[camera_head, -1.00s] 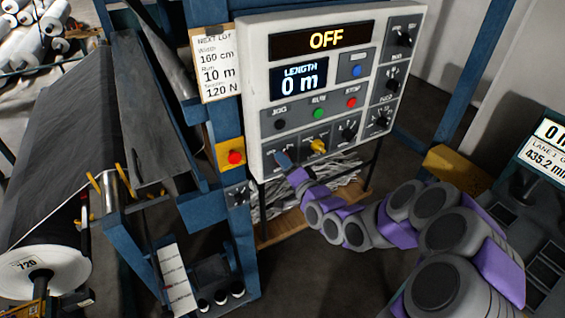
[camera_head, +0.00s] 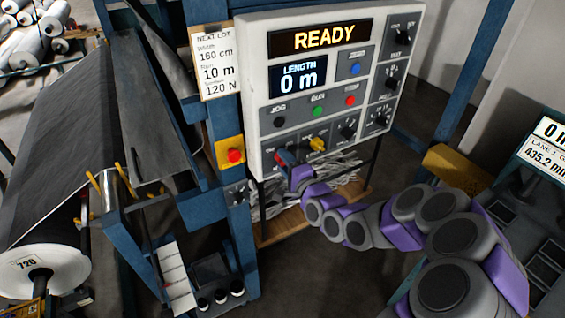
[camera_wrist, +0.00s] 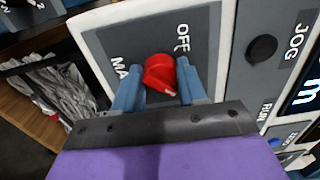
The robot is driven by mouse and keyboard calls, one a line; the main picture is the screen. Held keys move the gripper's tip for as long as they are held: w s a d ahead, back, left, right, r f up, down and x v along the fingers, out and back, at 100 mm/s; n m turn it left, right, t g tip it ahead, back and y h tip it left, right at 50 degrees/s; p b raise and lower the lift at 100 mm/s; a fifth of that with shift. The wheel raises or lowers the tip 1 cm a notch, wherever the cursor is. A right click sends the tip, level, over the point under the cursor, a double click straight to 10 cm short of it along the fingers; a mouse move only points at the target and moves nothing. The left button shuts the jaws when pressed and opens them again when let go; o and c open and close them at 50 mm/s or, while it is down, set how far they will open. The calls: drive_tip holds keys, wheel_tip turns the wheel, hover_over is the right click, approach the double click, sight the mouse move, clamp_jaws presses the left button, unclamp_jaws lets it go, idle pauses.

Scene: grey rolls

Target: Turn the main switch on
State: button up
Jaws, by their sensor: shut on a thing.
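The main switch is a red rotary knob (camera_wrist: 160,72) on a grey plate with a readable "OFF" label and a partly hidden label starting "MA". In the wrist view my gripper (camera_wrist: 157,88) has one blue finger on each side of the knob and is shut on it. The knob's white mark faces the lower right there, away from the "OFF" label. In the head view my gripper (camera_head: 287,162) is at the lower left corner of the control panel (camera_head: 258,90), with a bit of red at its tips. The panel's top display (camera_head: 322,37) reads "READY".
A yellow knob (camera_head: 317,144) is just right of my gripper. Black, green and red buttons sit above, with black dials at the right. A red emergency button (camera_head: 234,156) on a yellow box is to the left. The length display (camera_head: 299,79) reads 0 m.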

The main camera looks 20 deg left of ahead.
drive_tip(key=shift+d+f, duration=0.1)
drive_tip(key=shift+f, duration=0.15)
drive_tip(key=o, duration=1)
drive_tip(key=shift+w+d+r, duration=0.1)
drive_tip(key=shift+w+d, duration=0.1)
drive_tip(key=shift+o, duration=0.2)
drive_tip(key=shift+s+a, duration=0.1)
drive_tip(key=shift+s, duration=0.1)
